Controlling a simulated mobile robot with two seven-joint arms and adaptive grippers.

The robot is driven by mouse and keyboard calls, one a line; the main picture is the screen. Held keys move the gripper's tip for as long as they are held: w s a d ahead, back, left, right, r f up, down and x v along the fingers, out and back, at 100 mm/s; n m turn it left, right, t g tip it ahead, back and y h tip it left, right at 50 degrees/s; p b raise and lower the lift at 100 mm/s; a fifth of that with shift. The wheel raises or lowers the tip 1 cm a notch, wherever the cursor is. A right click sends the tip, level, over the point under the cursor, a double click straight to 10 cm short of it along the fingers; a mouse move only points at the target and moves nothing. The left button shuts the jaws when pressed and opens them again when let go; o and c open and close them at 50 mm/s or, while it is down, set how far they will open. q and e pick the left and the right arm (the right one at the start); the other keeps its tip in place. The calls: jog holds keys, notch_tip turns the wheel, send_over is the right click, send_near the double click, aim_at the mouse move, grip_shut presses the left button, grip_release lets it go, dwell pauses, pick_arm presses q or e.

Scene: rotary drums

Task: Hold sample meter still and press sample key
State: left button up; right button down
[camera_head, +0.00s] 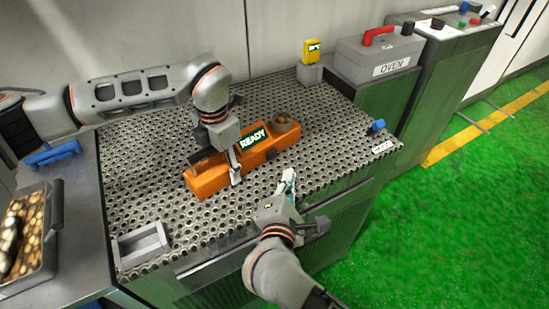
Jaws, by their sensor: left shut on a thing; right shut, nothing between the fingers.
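The sample meter (207,184) is a long orange box lying at a slant on the perforated metal bench top. Its green screen (253,138) reads READY. A small round cup (283,124) sits at its far right end and seems to hold brownish contents. My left gripper (229,172) comes down over the meter's middle and is shut on it, with one finger against the near side. My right gripper (289,186) is shut and empty, in front of the meter and apart from it, near the bench's front edge. I cannot make out the sample key.
A grey box labelled OVEN (378,56) with a red handle stands at the back right. A small yellow device (311,50) stands on a grey block behind the meter. A grey rectangular frame (140,245) lies front left. A tray of beans (27,228) is at far left. A blue item (376,126) sits at the right edge.

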pick_arm(q)
jog(key=shift+s+f, duration=0.25)
pick_arm(e)
jog(key=shift+w+d, duration=0.1)
jog(key=shift+d, duration=0.05)
pick_arm(q)
jog(key=shift+a, duration=0.1)
jog(key=shift+c, duration=0.2)
pick_arm(e)
notch_tip(320, 180, up, 10)
jog(key=w+d+n+t+y, duration=0.2)
jog(key=d+n+t, duration=0.1)
jog(key=n+t, duration=0.2)
jog(key=s+a+r+n+y, duration=0.35)
jog(key=r+n+y, duration=0.35)
jog(key=n+y, duration=0.7)
jog(key=s+d+f+n+g+h, duration=0.1)
jog(key=d+f+n+g+h, duration=0.1)
jog(key=d+f+n+g, duration=0.2)
jog(key=s+d+f+n+g+h, duration=0.1)
jog(key=f+n+g, duration=0.4)
jog(key=f+n, duration=0.5)
jog(key=d+n+h, duration=0.1)
jog(key=d+n, duration=0.1)
jog(key=n, duration=0.4)
jog(key=shift+s+d+f+n+g+h, duration=0.15)
jog(key=shift+s+d+n+g+h, duration=0.15)
jog(key=shift+s+d+g, duration=0.1)
jog(key=shift+w+a, duration=0.1)
jog(key=shift+a, duration=0.05)
